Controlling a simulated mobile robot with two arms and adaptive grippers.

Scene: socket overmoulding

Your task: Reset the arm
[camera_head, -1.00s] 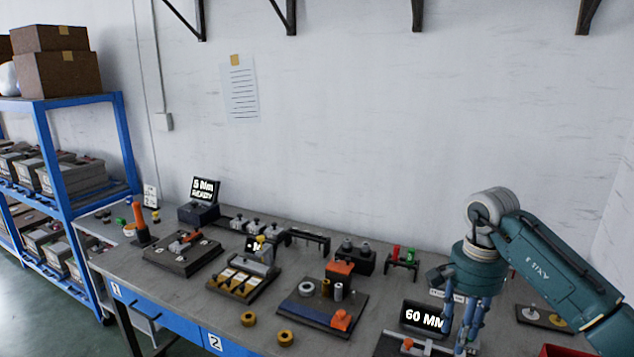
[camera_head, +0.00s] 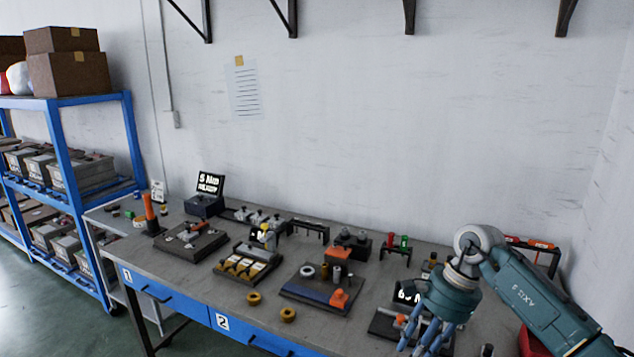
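My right arm comes in from the right, with its teal wrist (camera_head: 452,290) tilted down to the left. My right gripper (camera_head: 425,343) points down over the front right of the bench (camera_head: 215,272). Its bluish fingers look spread apart, and I see nothing between them. The gripper and wrist partly cover a black display (camera_head: 405,297) and the fixture below it. My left arm and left gripper are not in view.
Close by stand a dark tray (camera_head: 310,297) with orange and grey parts, and a stand with red and green pieces (camera_head: 397,245). Two brass rings (camera_head: 254,298) lie near the front edge. A blue shelf rack (camera_head: 60,150) stands at the left.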

